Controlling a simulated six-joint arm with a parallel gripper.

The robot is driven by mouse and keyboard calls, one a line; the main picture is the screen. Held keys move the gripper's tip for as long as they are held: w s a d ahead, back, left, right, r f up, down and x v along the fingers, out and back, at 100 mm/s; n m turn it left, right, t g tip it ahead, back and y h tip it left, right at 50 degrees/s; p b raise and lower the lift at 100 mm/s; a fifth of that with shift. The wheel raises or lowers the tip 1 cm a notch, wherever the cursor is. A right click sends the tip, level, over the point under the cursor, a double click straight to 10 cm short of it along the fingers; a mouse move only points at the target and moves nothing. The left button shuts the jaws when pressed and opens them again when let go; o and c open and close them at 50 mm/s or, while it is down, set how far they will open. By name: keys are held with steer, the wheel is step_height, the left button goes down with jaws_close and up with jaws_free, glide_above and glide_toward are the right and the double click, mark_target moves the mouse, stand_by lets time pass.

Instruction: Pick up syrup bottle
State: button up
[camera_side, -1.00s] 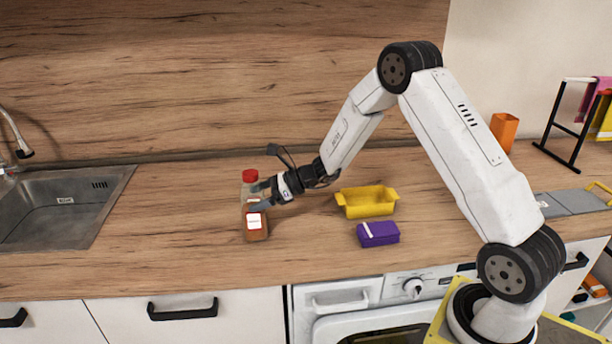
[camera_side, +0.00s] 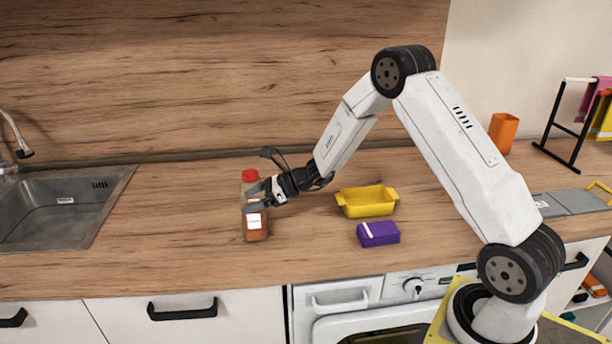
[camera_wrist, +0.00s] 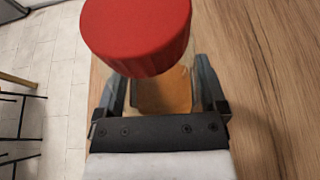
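The syrup bottle (camera_side: 257,228) stands upright on the wooden counter, with a red cap, a clear upper part, amber syrup and a white label. My gripper (camera_side: 252,197) is at the bottle's upper body, below the cap. In the wrist view the red cap (camera_wrist: 138,32) fills the top middle and hides part of the bottle (camera_wrist: 165,92). The fingers of my gripper (camera_wrist: 160,92) are apart, one on each side of the bottle. The right finger looks close to the bottle; I cannot tell whether either finger touches it.
A yellow tray (camera_side: 367,210) and a purple box (camera_side: 378,234) lie to the right of the bottle. A metal sink (camera_side: 120,190) is at the left. An orange container (camera_side: 503,132) and a black rack (camera_side: 568,135) stand at the far right. The counter left of the bottle is clear.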

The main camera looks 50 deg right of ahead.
steer(key=shift+r, duration=0.1)
jaws_close()
steer(key=shift+r, duration=0.1)
steer(key=shift+r, duration=0.7)
steer(key=s+r, duration=1.1)
steer(key=s, duration=0.3)
steer(key=shift+a+r, duration=0.15)
steer(key=shift+a, duration=0.2)
steer(key=shift+d, duration=0.1)
